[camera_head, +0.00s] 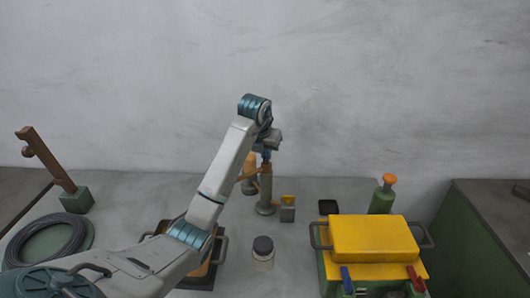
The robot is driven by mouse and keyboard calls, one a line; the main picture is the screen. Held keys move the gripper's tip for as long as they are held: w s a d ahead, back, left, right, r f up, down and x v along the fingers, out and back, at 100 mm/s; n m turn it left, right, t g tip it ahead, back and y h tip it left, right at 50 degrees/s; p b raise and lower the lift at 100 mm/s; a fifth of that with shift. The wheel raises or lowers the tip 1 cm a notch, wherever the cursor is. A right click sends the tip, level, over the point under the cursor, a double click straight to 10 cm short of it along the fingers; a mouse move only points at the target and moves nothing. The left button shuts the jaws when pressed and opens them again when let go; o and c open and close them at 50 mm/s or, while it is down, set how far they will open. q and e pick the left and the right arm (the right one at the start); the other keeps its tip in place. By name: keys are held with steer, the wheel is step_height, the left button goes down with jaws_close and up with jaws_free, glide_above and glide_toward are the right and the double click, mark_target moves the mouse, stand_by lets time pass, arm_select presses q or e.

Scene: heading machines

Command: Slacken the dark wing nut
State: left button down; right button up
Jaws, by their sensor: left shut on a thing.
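My left arm reaches up from the lower left, and its gripper (266,160) points down at the top of a grey-brown upright post (266,188) near the wall. The gripper is shut at the post's top. The dark wing nut is hidden there by the jaws or too small to make out. A brown arm or bracket joins the post at its upper left. My right gripper is not in view.
A yellow-topped machine (373,240) with side handles stands at right, a green bottle (382,198) behind it. A dark-lidded jar (263,258) stands in front of the post. A coiled hose (78,240) and a brown lever (45,160) are at left.

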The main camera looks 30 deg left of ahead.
arm_select(q)
steer(key=shift+s+d+f, duration=0.1)
steer(key=shift+f, duration=0.3)
steer(key=c, duration=1.6)
jaws_free()
steer(key=shift+w, duration=0.2)
steer(key=shift+r, duration=0.15)
steer(key=shift+s+r, duration=0.15)
steer(key=shift+r, duration=0.2)
steer(key=v, duration=0.3)
steer(key=p+v, duration=0.6)
steer(key=p, duration=0.2)
steer(key=shift+r, duration=0.4)
